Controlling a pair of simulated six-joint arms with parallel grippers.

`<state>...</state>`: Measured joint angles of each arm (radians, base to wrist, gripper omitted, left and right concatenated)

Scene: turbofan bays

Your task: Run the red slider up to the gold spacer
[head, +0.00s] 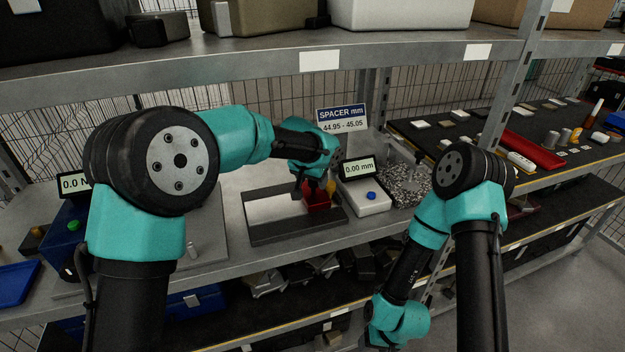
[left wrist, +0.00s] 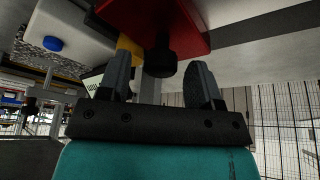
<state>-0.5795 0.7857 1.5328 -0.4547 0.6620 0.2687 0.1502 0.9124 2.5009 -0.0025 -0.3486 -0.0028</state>
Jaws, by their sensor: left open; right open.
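The red slider (head: 318,201) sits at the right part of a dark track base with a pale plate. In the left wrist view the red slider (left wrist: 188,18) is at the top, with a black knob (left wrist: 160,57) pointing toward my gripper. The gold spacer (head: 331,187) shows as a small yellow patch beside the slider; it also shows in the left wrist view (left wrist: 128,48), partly hidden by a finger. My left gripper (head: 314,185) is open over the slider, its fingers either side of the knob with gaps visible. My right arm hangs low at right; its fingers are out of sight.
A white gauge box (head: 366,196) with a blue button stands right of the track; its display (head: 359,168) reads 0.00 mm. A sign (head: 342,119) reads SPACER mm 44.95 - 45.05. A shelf beam (head: 270,54) runs above. A bin of grey chips (head: 403,184) is further right.

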